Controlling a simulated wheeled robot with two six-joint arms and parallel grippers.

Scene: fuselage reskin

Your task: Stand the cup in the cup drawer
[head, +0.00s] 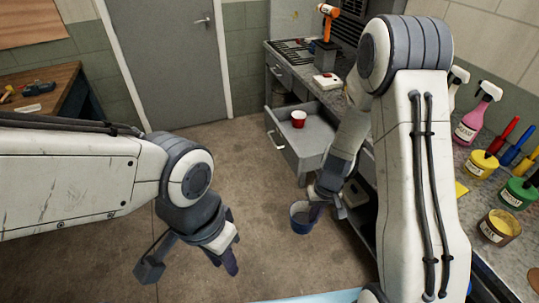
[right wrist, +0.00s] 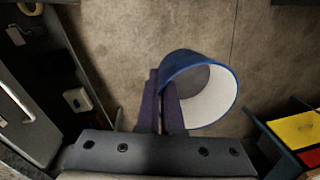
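A blue cup with a white inside (head: 301,217) is held above the floor by my right gripper (head: 318,205). In the right wrist view the cup (right wrist: 208,88) is right of the close-set purple fingers (right wrist: 160,105), which pinch its near wall at the rim. Its mouth is tilted toward that camera. An open grey drawer (head: 283,150) with a red cup (head: 299,118) standing in it is above and behind the held cup in the head view. My left gripper (head: 190,265) is open and empty over the floor, fingers wide apart.
Below the cup drawer, an open lower compartment (head: 355,195) holds small items. The worktop carries paint pots (head: 500,228), spray bottles and an orange tool (head: 327,22). A wooden bench (head: 50,95) stands at left. Bare floor (head: 225,160) lies between.

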